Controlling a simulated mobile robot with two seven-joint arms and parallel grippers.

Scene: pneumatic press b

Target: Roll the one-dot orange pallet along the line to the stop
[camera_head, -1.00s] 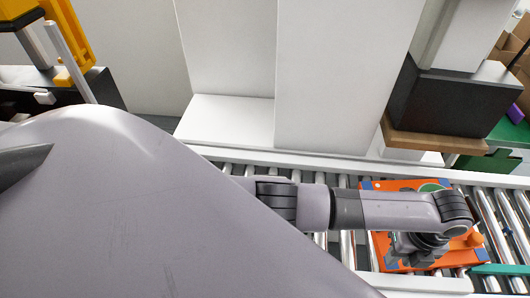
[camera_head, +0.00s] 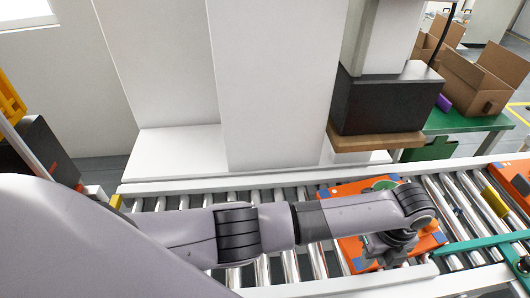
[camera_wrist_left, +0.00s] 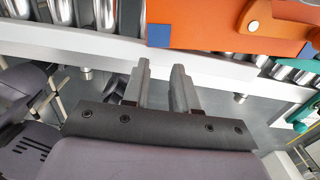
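The orange pallet (camera_head: 347,190) with blue corners lies flat on the roller line, carrying a round green part (camera_head: 383,185). My left forearm hides much of its middle, and I cannot make out its dot mark for certain. My left gripper (camera_head: 385,258) is by the pallet's near side. In the wrist view the two fingers (camera_wrist_left: 162,68) are apart with nothing between them, just short of the pallet's orange edge (camera_wrist_left: 205,30) and over the pale rail. A teal bar (camera_head: 480,243) spans the line to the pallet's right. My right gripper does not show.
Another orange pallet (camera_head: 512,178) shows at the right edge beyond the teal bar. A black block on a wooden board (camera_head: 375,141) hangs over the line's far side. Cardboard boxes (camera_head: 478,82) stand on a green table behind. Rollers left of the pallet are bare.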

